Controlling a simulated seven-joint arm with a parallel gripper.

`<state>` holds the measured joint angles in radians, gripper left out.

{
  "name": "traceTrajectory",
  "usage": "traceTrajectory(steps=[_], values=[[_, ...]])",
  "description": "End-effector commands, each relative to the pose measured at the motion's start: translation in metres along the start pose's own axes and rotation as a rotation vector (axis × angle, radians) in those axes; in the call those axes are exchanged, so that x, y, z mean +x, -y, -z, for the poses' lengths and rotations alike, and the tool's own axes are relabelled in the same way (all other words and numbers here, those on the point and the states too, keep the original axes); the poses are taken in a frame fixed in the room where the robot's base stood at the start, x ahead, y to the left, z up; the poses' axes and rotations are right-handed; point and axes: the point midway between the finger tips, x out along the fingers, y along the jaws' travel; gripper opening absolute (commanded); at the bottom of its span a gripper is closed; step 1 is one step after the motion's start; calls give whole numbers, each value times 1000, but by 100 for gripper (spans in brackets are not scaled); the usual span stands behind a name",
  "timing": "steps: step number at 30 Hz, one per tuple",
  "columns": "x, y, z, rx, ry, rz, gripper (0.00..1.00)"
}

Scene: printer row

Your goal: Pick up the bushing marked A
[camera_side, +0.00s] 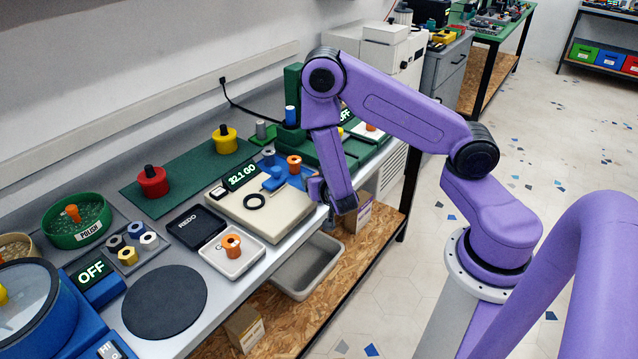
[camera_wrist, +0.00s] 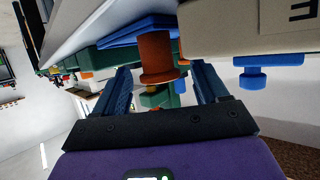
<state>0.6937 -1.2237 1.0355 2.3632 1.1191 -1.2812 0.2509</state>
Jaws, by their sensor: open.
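No letter A is legible on any bushing. An orange flanged bushing (camera_side: 294,163) stands by a blue pad (camera_side: 297,181) at the scale's back right corner. In the wrist view an orange flanged bushing (camera_wrist: 157,55) appears ahead, between the two fingers in the picture; it seems to be the same one. My gripper (camera_side: 318,190) is at the bench's front edge, right of the scale, partly hidden by my arm. In the wrist view my gripper (camera_wrist: 160,70) is open with nothing held. Another orange bushing (camera_side: 232,243) stands in a white tray (camera_side: 214,263).
The cream scale (camera_side: 270,219) shows "32.1 GO" and carries a black ring (camera_side: 255,201). A black REDO tray (camera_side: 189,232) lies left of it. A block (camera_side: 128,256) holds several grey, blue and white bushings. A green machine (camera_side: 330,150) stands behind my gripper.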

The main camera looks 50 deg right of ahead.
Motion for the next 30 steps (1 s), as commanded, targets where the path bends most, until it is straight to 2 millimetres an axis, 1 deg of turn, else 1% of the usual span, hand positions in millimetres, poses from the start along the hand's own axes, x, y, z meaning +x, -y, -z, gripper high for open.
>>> traceTrajectory(steps=[1,3,6,9,15,17,18,20,21,30], values=[[8,-1,-1,2,0,-4,73],[17,0,-1,3,0,-4,73],[26,0,-1,1,1,-2,73],[29,1,-1,0,0,-1,73],[29,1,-1,-1,0,0,73],[29,1,-1,-1,0,0,53],[29,1,-1,-1,0,0,40],[29,1,-1,-1,0,0,21],[29,1,-1,-1,0,0,15],[29,1,-1,-1,0,0,14]])
